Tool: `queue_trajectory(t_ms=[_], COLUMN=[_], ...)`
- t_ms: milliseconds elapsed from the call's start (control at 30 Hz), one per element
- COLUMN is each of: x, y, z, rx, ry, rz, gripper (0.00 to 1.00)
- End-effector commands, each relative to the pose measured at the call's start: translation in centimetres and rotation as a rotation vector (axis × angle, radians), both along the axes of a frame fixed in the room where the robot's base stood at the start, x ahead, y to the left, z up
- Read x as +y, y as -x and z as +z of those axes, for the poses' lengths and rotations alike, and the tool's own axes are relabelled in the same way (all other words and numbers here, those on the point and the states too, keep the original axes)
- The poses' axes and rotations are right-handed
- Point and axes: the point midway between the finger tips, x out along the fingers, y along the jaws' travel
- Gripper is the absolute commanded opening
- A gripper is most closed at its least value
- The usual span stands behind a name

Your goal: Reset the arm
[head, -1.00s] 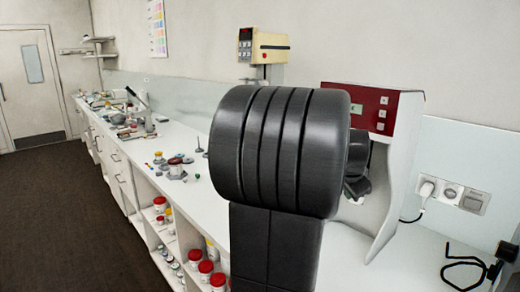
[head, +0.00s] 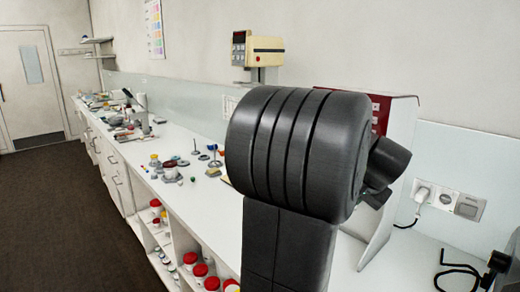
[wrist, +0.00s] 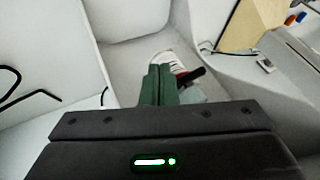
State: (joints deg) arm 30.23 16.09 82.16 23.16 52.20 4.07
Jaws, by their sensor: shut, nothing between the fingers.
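My arm (head: 300,155) fills the middle of the head view as a thick black ribbed joint above a dark upright link. My gripper is hidden behind it there. In the wrist view my gripper (wrist: 160,82) shows as two green fingers pressed together, shut and empty. They point over a pale surface. A whitish, red and black item lies just beyond the fingertips; I cannot tell what it is or whether they touch it.
A long white counter (head: 205,190) runs to the far left with small discs and jars on it. Red-lidded jars (head: 200,270) fill shelves below. A red-and-white machine (head: 395,190) stands behind my arm. A black hook (head: 462,270) is at lower right. The dark floor (head: 60,220) is clear.

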Motion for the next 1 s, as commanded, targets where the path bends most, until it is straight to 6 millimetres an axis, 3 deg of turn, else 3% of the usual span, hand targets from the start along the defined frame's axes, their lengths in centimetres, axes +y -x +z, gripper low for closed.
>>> queue_trajectory(t_ms=[67,267,733,1000], x=[-0.2,-2.5,-2.6,-2.5], y=[0.1,3.1,8.3,7.2], z=[0.3,0.6,7.9,8.1], rx=[-0.015,-0.018,-0.016,-0.047], ry=[0.002,0.005,0.005,0.019], rz=[0.031,0.028,0.03,0.04], gripper=[0.0,0.0,0.0,0.0])
